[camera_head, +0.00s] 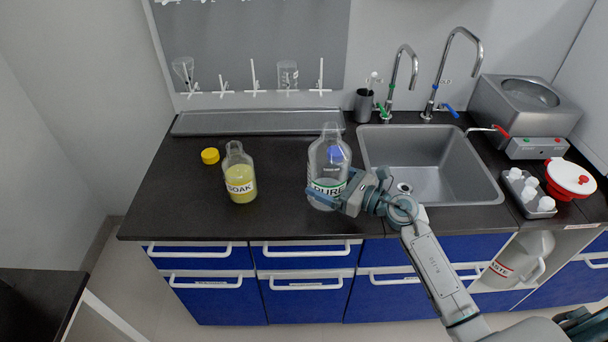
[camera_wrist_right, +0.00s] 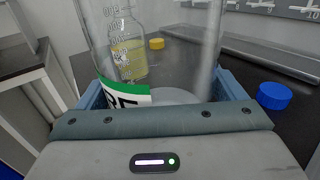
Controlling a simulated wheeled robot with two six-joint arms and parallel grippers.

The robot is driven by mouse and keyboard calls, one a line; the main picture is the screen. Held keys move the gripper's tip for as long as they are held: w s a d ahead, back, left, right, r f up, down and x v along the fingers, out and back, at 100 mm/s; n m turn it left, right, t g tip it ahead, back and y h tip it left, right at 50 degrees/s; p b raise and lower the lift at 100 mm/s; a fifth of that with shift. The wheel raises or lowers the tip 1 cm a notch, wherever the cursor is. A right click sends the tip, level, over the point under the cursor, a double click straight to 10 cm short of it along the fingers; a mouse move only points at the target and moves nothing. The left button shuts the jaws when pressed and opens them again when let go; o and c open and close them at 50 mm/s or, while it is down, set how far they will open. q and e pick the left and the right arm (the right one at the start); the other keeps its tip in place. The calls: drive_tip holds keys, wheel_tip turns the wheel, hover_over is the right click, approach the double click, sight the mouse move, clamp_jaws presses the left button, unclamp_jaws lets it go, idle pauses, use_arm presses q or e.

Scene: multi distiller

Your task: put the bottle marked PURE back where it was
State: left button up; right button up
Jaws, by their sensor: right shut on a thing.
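The clear glass bottle marked PURE (camera_head: 328,160), with a green-edged label, is upright on or just above the dark counter, left of the sink. I cannot tell whether its base touches. My right gripper (camera_head: 336,194) is shut around its lower part. In the right wrist view the bottle (camera_wrist_right: 165,65) stands between the gripper's fingers (camera_wrist_right: 160,98), with part of its label showing. The bottle has no cap on. A blue cap (camera_wrist_right: 273,96) lies on the counter beyond it and shows through its glass in the head view (camera_head: 335,153). My left gripper is not in view.
An open SOAK bottle (camera_head: 240,180) with yellow liquid stands left, a yellow cap (camera_head: 210,156) near it. A grey tray (camera_head: 255,123) runs along the wall under a peg rack. The sink (camera_head: 430,180) is right of the gripper. Counter between the bottles is clear.

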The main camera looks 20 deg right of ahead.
drive_tip(key=w+a+f, duration=0.1)
drive_tip(key=w, duration=0.1)
drive_tip(key=w+a+f+p, duration=0.1)
drive_tip(key=w+a, duration=0.1)
drive_tip(key=w+a+f+p, duration=0.1)
drive_tip(key=w, duration=0.1)
drive_tip(key=shift+a+f, duration=0.2)
drive_tip(key=shift+f, duration=0.05)
drive_tip(key=shift+w+f, duration=0.1)
drive_tip(key=shift+f, duration=0.2)
drive_tip(key=o, duration=1.6)
drive_tip(key=shift+f, duration=0.15)
drive_tip(key=shift+o, duration=0.2)
